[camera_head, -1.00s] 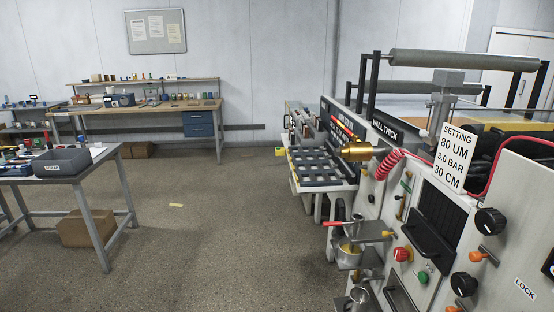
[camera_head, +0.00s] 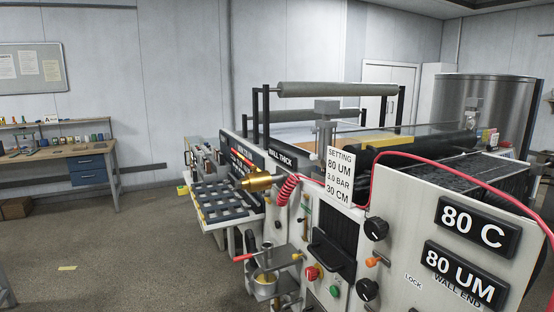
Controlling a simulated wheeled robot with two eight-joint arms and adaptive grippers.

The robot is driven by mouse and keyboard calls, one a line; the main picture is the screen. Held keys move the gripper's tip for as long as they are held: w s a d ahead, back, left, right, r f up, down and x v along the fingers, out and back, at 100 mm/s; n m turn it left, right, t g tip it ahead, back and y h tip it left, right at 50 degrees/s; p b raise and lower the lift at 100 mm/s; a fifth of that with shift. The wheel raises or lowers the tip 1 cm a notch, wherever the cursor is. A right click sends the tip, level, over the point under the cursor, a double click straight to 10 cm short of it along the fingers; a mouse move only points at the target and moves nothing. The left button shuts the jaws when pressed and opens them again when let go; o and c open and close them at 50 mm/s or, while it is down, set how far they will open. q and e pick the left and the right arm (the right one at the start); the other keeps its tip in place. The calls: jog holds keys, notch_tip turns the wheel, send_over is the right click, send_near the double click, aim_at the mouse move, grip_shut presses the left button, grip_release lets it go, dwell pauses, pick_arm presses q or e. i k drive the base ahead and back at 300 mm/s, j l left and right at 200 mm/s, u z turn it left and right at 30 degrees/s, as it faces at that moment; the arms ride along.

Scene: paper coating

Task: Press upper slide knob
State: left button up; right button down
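The coating machine (camera_head: 402,185) fills the right half of the head view. Its front panel carries an upper black round knob (camera_head: 376,229) and a lower one (camera_head: 367,289). An orange-tipped knob (camera_head: 376,262) sits between them, and another orange tip (camera_head: 297,257) shows further left. A red button (camera_head: 312,273) and a green button (camera_head: 335,292) are low on the panel. I cannot tell which of these is the upper slide knob. Neither of my grippers shows in the head view.
Displays read 80 C (camera_head: 473,228) and 80 UM (camera_head: 459,275). A setting sign (camera_head: 338,176) stands on the machine. A red hose (camera_head: 440,163) runs over it. A slotted tray (camera_head: 228,202) and a metal cup (camera_head: 264,276) project at its left. The floor (camera_head: 130,255) left is mostly clear.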

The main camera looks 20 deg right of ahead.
aim_at(370, 262)
jog(key=i+j, duration=0.85)
jog(key=i, duration=0.15)
jog(key=z, duration=0.45)
jog(key=i+j+z, duration=0.1)
jog(key=z, duration=0.35)
jog(key=j+z, duration=0.15)
jog(key=z, duration=1.6)
jog(key=i+j, duration=0.05)
